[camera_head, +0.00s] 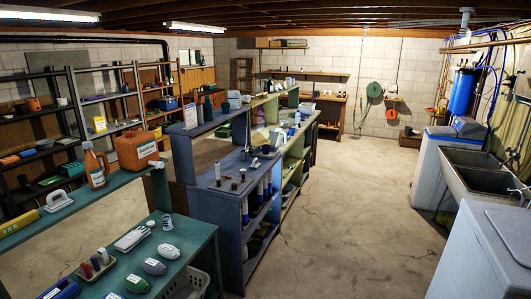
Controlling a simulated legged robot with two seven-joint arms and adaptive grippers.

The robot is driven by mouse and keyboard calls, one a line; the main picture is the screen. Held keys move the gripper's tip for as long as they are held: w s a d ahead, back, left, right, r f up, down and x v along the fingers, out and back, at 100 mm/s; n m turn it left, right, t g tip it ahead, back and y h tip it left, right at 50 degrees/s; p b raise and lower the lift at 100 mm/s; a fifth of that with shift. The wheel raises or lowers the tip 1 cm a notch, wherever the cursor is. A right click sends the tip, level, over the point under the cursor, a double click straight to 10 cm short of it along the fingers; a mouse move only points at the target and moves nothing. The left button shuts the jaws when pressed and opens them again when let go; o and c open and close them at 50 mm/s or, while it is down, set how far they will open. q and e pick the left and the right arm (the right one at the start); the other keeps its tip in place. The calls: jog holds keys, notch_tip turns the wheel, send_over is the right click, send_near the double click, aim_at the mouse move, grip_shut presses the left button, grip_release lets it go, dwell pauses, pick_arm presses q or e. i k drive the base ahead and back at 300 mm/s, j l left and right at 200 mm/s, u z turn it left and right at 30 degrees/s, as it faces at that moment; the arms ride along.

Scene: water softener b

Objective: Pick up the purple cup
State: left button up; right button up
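I cannot make out a clear purple cup in the head view. A small, pale, cup-like item (167,222) stands on the green bench at the lower left; its colour looks whitish grey. A small purplish item (92,98) lies on a rack shelf at the left, too small to identify. Neither of my grippers is in view.
The green bench (190,240) holds several bottles and a tray. A blue shelf unit (232,172) runs back from it, with small items on top. A sink (480,180) and white appliance (490,250) stand at right. The concrete floor (350,210) between is clear.

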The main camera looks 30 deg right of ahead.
aim_at(266, 148)
jog(key=i+l+z, duration=1.05)
jog(key=i+z, duration=0.65)
jog(key=i, duration=1.05)
jog(key=i+l+u, duration=0.15)
jog(key=i, duration=0.85)
